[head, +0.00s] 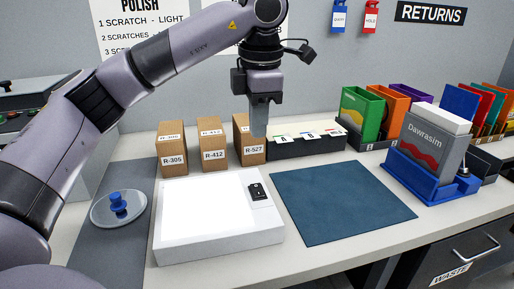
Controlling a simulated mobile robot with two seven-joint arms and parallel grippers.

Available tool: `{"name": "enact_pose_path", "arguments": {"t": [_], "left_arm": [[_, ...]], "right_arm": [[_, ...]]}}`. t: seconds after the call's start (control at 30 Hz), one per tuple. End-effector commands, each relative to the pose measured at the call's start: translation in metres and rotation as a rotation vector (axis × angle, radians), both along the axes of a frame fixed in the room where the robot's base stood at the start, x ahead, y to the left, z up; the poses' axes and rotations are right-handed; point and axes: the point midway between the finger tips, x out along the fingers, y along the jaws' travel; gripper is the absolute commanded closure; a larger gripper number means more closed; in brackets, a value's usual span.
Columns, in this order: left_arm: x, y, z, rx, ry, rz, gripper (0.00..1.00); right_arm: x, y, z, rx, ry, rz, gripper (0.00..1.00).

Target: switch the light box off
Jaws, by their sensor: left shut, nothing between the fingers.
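The light box (215,252) is a flat white box on the counter, left of centre. Its top panel (205,208) glows bright white. A small black switch (258,191) sits on the top at its right side. My left gripper (260,132) points down, shut and empty, above and behind the switch, in front of the box labelled R-527. It is apart from the switch. My right gripper is not in view.
Cardboard boxes (172,158) stand behind the light box. A dark blue mat (340,203) lies to its right, and a clear disc with a blue knob (118,205) to its left. A blue stand (428,183) holds a Dawrasim case (430,150) at right.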

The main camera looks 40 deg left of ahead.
Motion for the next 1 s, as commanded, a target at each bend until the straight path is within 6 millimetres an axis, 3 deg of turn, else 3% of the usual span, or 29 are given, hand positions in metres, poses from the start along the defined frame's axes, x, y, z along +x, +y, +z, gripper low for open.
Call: {"name": "enact_pose_path", "arguments": {"t": [0.1,0.6,0.8,1.0], "left_arm": [[0.001,0.002,-0.022,0.0,0.004,0.001,1.0],[0.008,0.011,-0.115,0.002,0.002,0.001,1.0],[0.01,0.012,-0.129,0.001,0.001,0.001,1.0],[0.01,0.012,-0.131,0.0,0.0,0.001,1.0]], "right_arm": [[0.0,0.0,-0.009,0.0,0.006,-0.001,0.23],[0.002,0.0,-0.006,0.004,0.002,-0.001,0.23],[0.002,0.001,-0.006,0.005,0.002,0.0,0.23],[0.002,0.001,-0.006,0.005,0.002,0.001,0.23]]}}
